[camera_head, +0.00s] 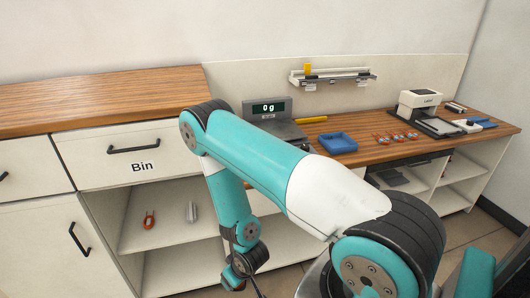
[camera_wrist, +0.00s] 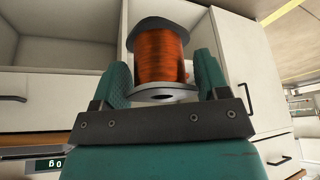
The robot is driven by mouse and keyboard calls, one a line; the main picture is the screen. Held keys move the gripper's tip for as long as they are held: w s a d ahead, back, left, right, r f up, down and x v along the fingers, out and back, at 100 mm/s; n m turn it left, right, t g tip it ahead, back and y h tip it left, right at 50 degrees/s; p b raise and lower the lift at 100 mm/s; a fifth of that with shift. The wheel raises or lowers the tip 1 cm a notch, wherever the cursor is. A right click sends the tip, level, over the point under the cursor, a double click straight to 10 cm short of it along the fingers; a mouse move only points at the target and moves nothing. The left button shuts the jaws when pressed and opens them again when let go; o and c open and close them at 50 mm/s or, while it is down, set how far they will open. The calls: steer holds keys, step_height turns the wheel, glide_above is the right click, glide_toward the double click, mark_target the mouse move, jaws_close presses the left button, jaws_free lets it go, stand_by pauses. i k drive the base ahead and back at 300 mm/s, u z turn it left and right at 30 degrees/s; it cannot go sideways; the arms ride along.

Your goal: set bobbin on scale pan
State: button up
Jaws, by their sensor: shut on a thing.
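The bobbin (camera_wrist: 160,52), wound with copper-orange wire and with dark and pale end flanges, sits between the fingers of my gripper (camera_wrist: 161,76) in the wrist view. The gripper is shut on it. In the head view my arm reaches down in front of the open shelves; its lower end is low in the picture, and the bobbin cannot be made out there. The scale (camera_head: 270,108) stands on the counter behind my arm, reading 0 g. Its grey pan (camera_head: 289,131) is partly hidden by my arm, and its visible part is bare. The display also shows upside down in the wrist view (camera_wrist: 46,164).
A blue tray (camera_head: 338,143) and a yellow-handled tool (camera_head: 311,120) lie right of the scale. A wall rack (camera_head: 333,77) hangs above. The wooden counter (camera_head: 100,97) at left is clear.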

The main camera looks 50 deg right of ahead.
mark_target(275, 129)
steer(key=z, duration=1)
